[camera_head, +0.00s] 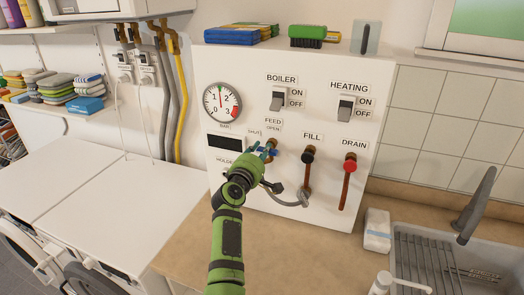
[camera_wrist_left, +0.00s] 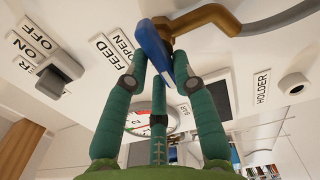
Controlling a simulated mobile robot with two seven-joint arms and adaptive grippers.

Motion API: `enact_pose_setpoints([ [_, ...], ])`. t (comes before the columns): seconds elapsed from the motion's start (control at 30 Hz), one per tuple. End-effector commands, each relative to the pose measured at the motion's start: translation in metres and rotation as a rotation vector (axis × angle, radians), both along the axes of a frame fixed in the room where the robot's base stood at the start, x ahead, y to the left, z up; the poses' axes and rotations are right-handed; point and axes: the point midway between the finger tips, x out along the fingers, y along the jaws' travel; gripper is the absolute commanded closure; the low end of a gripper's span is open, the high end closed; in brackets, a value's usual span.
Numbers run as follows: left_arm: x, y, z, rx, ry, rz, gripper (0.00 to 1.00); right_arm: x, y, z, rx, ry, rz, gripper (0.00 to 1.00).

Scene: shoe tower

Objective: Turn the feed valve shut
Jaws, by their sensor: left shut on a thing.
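The feed valve (camera_head: 271,144) sits on the white panel under the FEED label (camera_head: 273,121), between the SHUT and OPEN markings. In the left wrist view it has a brass body (camera_wrist_left: 208,17) and a blue lever handle (camera_wrist_left: 154,46). My left gripper (camera_head: 264,154) is at the valve. In the left wrist view its green fingers (camera_wrist_left: 161,60) are closed on the blue handle from both sides. The handle points along the panel beside the OPEN label (camera_wrist_left: 118,47). In the head view my gripper partly hides it. My right gripper is not in view.
The black fill tap (camera_head: 308,156) and red drain tap (camera_head: 350,163) are right of the valve. A grey hose (camera_head: 290,203) hangs below. The pressure gauge (camera_head: 221,102) is left; the boiler switch (camera_head: 279,99) and heating switch (camera_head: 345,108) are above. A sink (camera_head: 440,262) is right.

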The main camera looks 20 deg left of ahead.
Motion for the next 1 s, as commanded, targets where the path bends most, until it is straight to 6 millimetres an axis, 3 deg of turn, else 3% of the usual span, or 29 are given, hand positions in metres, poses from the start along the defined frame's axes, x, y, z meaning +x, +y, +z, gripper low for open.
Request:
enact_pose_setpoints([
  [0.33, -0.001, 0.004, -0.004, -0.001, 0.005, 0.007, 1.0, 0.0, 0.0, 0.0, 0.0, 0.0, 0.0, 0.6],
  [0.37, -0.001, 0.004, -0.004, -0.001, 0.006, 0.007, 0.65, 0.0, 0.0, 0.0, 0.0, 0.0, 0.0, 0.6],
  [0.4, -0.001, 0.004, -0.004, -0.001, 0.006, 0.007, 0.55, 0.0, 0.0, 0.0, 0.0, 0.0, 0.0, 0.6],
  [0.77, 0.0, 0.001, 0.001, -0.001, 0.002, 0.001, 0.55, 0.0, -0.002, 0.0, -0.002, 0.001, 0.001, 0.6],
  [1.0, 0.0, 0.001, 0.039, -0.002, -0.004, 0.001, 0.55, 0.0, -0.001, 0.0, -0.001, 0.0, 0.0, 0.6],
])
